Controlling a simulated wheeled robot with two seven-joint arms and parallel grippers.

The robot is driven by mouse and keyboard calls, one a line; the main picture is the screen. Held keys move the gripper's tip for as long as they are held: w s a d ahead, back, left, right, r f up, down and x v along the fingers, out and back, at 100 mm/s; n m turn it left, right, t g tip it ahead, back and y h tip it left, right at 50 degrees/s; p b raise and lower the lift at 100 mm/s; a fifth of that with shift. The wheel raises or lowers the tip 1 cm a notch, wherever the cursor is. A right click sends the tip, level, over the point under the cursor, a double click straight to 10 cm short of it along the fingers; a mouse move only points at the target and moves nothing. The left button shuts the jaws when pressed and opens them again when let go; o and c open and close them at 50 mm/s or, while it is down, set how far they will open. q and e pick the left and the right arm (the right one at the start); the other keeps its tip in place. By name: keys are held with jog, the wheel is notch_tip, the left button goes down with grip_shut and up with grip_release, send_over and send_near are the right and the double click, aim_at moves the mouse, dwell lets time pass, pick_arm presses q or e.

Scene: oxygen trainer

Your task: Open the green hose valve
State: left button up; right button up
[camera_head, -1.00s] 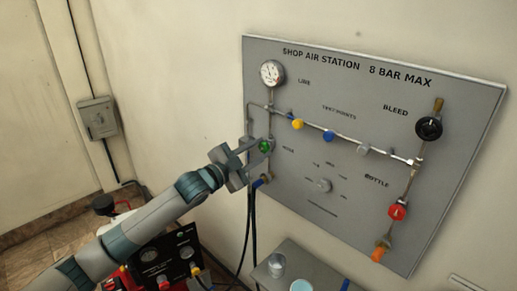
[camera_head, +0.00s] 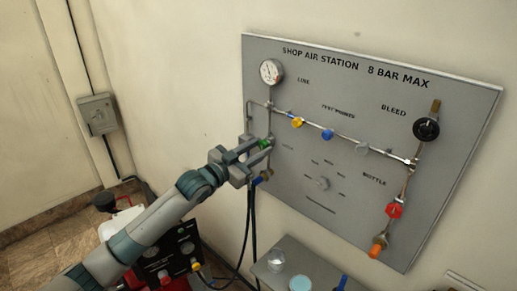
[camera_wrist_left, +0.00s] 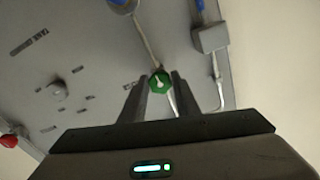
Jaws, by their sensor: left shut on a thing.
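The green hose valve (camera_head: 265,143) is a small green knob on the left side of the grey wall panel (camera_head: 460,110), below the round gauge. My left gripper (camera_head: 262,147) is at it, with a finger on either side, shut on the knob. In the left wrist view the green knob (camera_wrist_left: 159,81) sits between the two fingertips (camera_wrist_left: 160,84), with a pale mark on its face. The fingers hide part of the knob in the head view. My right gripper is not in view.
The panel also carries a gauge (camera_head: 271,72), a black bleed knob (camera_head: 427,129), a red bottle knob (camera_head: 394,210) and yellow, blue and grey test points. Dark hoses hang below the valve. A small table (camera_head: 322,270) with cups stands below the panel.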

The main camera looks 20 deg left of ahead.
pick_arm(q)
jog(key=shift+f, duration=0.1)
jog(key=o, duration=1.1)
jog(key=shift+c, duration=0.2)
jog(key=shift+s+a+b, duration=0.35)
jog(key=shift+s+b, duration=0.05)
jog(key=shift+s, duration=0.25)
jog(key=b+v, duration=0.6)
jog(key=v, duration=1)
